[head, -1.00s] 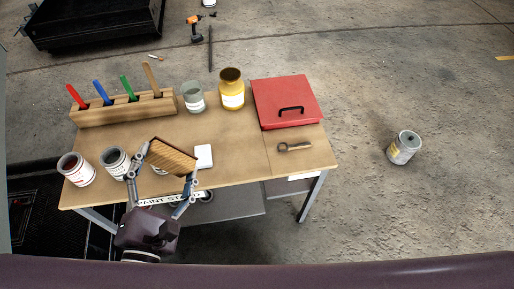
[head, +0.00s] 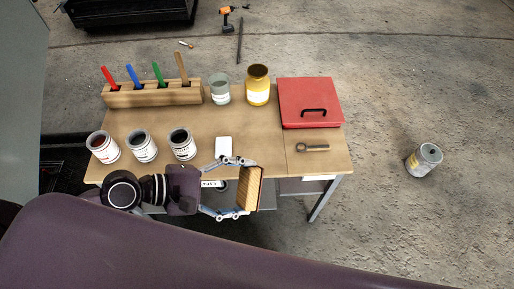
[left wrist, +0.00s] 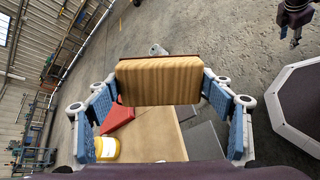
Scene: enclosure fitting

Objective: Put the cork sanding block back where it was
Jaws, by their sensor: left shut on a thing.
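My left gripper (head: 244,187) is shut on the cork sanding block (head: 250,188), a tan, striped-grain block with a dark reddish edge. It holds the block off the table, at the front edge right of the middle in the head view. In the left wrist view the block (left wrist: 160,80) sits between the two finger pads, with the table behind it. My right gripper (left wrist: 294,32) seems to show small at the top right of the left wrist view; its jaws are too small to read. It is not in the head view.
The table (head: 265,125) bears a wooden rack (head: 150,95) with several coloured handles, a grey can (head: 220,93), a yellow jar (head: 257,88), a red case (head: 310,103), a metal tool (head: 312,147) and a white pad (head: 223,147). Three paint cans (head: 142,146) line the front left.

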